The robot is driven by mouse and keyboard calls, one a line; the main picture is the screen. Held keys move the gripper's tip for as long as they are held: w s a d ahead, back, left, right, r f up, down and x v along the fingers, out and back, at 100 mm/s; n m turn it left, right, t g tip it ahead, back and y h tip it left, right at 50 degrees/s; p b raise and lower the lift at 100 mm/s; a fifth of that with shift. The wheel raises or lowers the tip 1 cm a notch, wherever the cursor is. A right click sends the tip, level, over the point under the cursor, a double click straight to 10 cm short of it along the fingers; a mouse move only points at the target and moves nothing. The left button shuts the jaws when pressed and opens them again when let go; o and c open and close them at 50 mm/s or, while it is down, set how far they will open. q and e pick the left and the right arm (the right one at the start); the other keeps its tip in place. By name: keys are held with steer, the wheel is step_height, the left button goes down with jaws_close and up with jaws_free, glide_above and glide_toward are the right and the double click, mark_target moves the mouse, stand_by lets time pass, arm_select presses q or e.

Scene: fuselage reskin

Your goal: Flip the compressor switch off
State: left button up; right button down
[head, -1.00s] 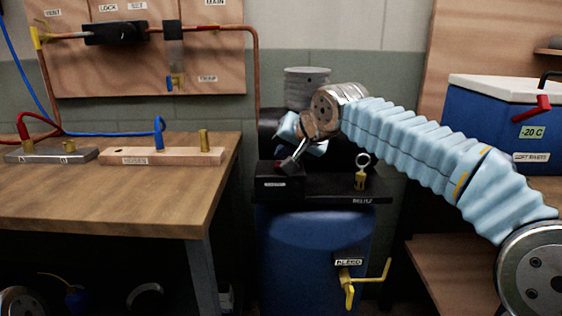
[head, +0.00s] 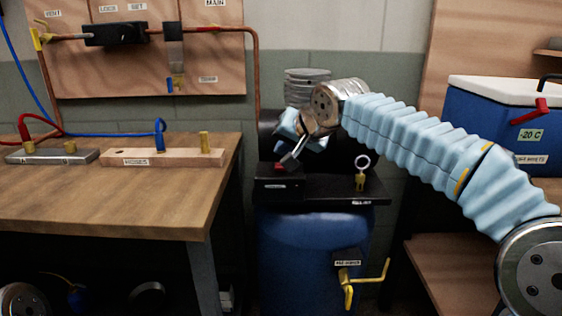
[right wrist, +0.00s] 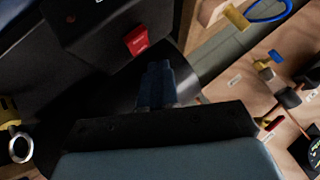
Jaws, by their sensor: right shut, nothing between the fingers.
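The compressor (head: 315,240) is a blue tank with a black top, standing between the wooden bench and the shelf on the right. A black switch box (head: 286,188) sits on the left of its top. The red switch (head: 280,167) is on that box and also shows in the right wrist view (right wrist: 137,40). My right gripper (head: 288,161) is shut and empty, pointing down just above the box beside the red switch. In the right wrist view the closed fingers (right wrist: 157,80) are just below the switch, with a small apparent gap. My left gripper is not in view.
A brass valve with a ring (head: 362,174) stands on the compressor top, right of the box. A yellow tap (head: 348,285) sticks out of the tank front. The wooden bench (head: 110,205) is on the left; a blue cooler (head: 495,125) is on the right.

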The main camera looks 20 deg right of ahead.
step_height(320, 180, up, 3)
steer(key=shift+s+f+p, duration=0.1)
steer(key=shift+s+p, duration=0.05)
steer(key=shift+p, duration=0.9)
steer(key=shift+a+r, duration=0.1)
steer(key=shift+r, duration=0.1)
steer(key=shift+s+r, duration=0.15)
steer(key=shift+r, duration=0.75)
